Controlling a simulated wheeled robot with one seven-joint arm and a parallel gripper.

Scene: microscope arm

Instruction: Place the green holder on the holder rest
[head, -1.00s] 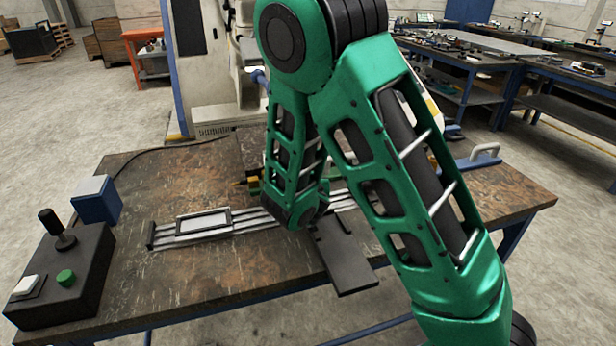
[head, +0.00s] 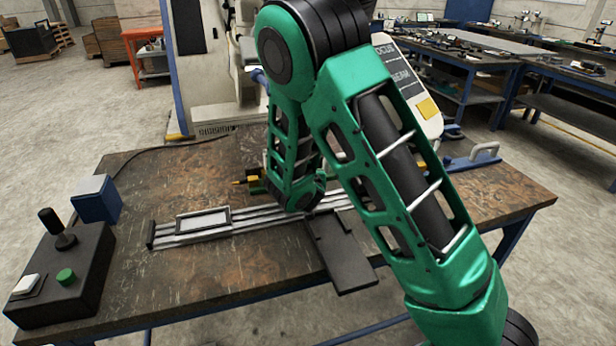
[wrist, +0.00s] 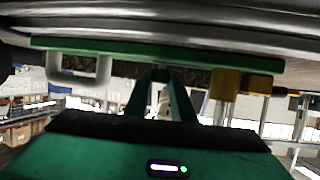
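The green holder (wrist: 110,49) shows in the wrist view as a long, thin green strip, slightly tilted and roughly centred on the fingertips. My gripper (wrist: 163,74) has its two green fingers close together at the strip's lower edge and appears shut on it; the exact contact is dark. Grey metal bars cross just above the strip in this view. In the head view my arm hides the gripper and most of the holder. I cannot tell for sure which part is the holder rest.
On the table (head: 225,275) are a metal rail with a framed plate (head: 203,220), a dark flat plate (head: 345,255), a control box with joystick (head: 65,270), a blue block (head: 96,199) and, at right, a pale handle (head: 485,152).

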